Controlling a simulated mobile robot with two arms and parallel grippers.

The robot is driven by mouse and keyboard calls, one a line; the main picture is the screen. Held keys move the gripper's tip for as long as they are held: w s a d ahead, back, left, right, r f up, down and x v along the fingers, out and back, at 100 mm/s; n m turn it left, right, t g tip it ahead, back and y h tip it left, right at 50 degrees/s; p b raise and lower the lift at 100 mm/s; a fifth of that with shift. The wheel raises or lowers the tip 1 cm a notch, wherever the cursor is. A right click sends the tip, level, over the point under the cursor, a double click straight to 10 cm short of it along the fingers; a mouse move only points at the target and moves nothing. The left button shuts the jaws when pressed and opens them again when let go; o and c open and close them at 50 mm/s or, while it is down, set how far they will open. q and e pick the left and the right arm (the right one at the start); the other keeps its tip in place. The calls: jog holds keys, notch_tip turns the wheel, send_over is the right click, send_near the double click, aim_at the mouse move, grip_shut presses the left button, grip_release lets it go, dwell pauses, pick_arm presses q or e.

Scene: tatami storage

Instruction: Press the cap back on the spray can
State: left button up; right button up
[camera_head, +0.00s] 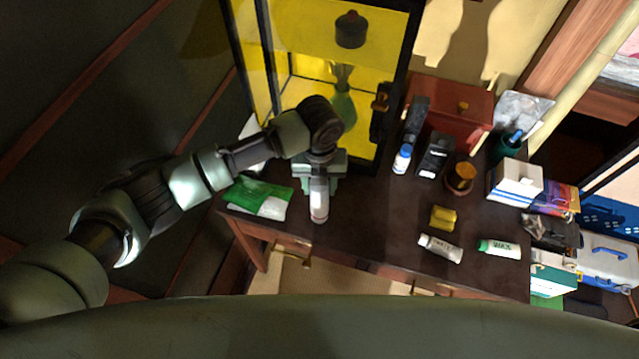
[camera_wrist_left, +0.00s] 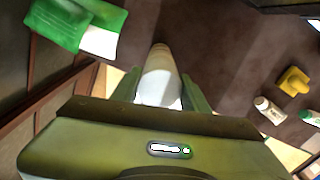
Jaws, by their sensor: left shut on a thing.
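My left gripper (camera_head: 319,182) is at the front left of the dark table, its fingers on both sides of a pale cylinder (camera_head: 318,205). The cylinder looks like the spray can, white with a pinkish end. In the left wrist view it (camera_wrist_left: 160,72) lies between the two fingers (camera_wrist_left: 160,92), its far end pointing away from the palm. The gripper is shut on it. Whether it touches the table is unclear, and I cannot make out a separate cap. My right gripper does not show.
A green-and-white packet (camera_head: 258,195) lies just left of the gripper. A yellow block (camera_head: 443,217), a white tube (camera_head: 440,248) and a green-capped tube (camera_head: 499,249) lie to the right. A yellow glass cabinet (camera_head: 300,60) stands behind. The table between is bare.

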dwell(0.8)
pick_arm(q)
jog(key=shift+f+p, duration=0.15)
jog(key=shift+p, duration=0.15)
dwell(0.7)
dwell(0.4)
jog(key=o, duration=2)
jog(key=shift+r+p, duration=3.5)
jog(key=shift+r, duration=0.05)
